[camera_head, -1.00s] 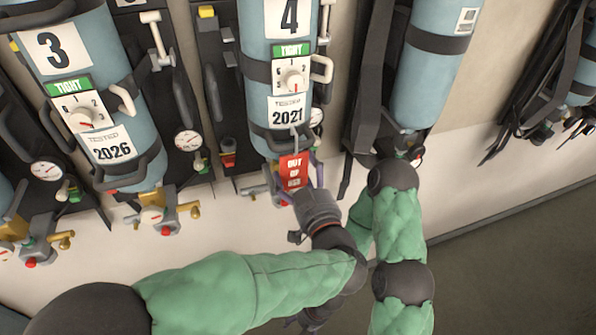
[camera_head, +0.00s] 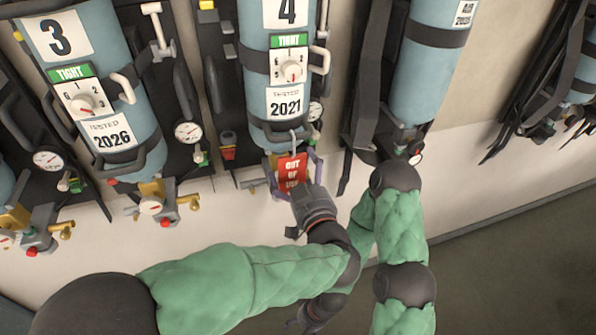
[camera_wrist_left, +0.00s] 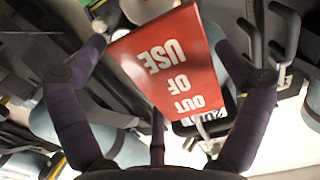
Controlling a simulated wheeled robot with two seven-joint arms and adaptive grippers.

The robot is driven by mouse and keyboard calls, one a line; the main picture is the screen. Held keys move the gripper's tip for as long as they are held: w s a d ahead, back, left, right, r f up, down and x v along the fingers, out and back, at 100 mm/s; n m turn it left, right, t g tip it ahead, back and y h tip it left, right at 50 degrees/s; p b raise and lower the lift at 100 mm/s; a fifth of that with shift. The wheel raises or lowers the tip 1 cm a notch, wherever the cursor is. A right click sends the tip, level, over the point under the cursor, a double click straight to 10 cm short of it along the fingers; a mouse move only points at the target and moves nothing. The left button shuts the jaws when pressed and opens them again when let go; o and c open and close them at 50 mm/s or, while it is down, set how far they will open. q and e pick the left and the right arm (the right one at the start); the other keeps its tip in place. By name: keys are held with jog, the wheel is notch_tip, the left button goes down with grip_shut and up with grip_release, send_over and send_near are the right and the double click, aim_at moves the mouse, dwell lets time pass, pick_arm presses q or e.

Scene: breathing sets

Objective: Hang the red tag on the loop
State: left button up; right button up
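The red tag (camera_head: 292,173) reads OUT OF USE and hangs below cylinder 4 (camera_head: 283,95). A thin grey loop (camera_head: 293,143) shows at its top edge; how the two join is too small to tell. My left gripper (camera_head: 292,165) is just below the cylinder, its purple fingers spread on both sides of the tag. In the left wrist view the tag (camera_wrist_left: 172,62) lies between the fingers, with gaps on both sides. My right gripper (camera_head: 313,316) is low in the head view, partly hidden by my left arm, its fingers unclear.
Cylinder 3 (camera_head: 92,90) stands at the left, with a gauge (camera_head: 187,132) between it and cylinder 4. Another blue cylinder (camera_head: 425,80) with black straps (camera_head: 371,80) is at the right. Valves and hoses hang below the cylinders. The lower right floor (camera_head: 520,270) is clear.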

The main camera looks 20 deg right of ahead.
pick_arm(q)
jog(key=s, duration=1.2)
jog(key=shift+d, duration=0.15)
jog(key=w+a+f+m+g+h+b, duration=0.1)
jog(key=w+a+f+g+b, duration=0.25)
jog(key=w+f, duration=0.95)
jog(key=w+a+f+g+h+b, duration=0.15)
jog(key=a+f, duration=0.25)
jog(key=f, duration=0.6)
jog(key=a+f+g+y+b, duration=0.1)
jog(key=a+f+g, duration=0.15)
jog(key=f, duration=0.75)
jog(key=s+a+f+n+g+h+b, duration=0.1)
jog(key=s+a+f+g, duration=0.4)
jog(key=s+f, duration=0.5)
jog(key=s+a+f+n+g+h+b, duration=0.2)
jog(key=s+a+f+g, duration=0.3)
jog(key=f, duration=1.2)
jog(key=s+a+b, duration=0.1)
jog(key=s+a, duration=0.3)
jog(key=s, duration=0.1)
jog(key=shift+s+b, duration=0.35)
jog(key=shift+f, duration=0.1)
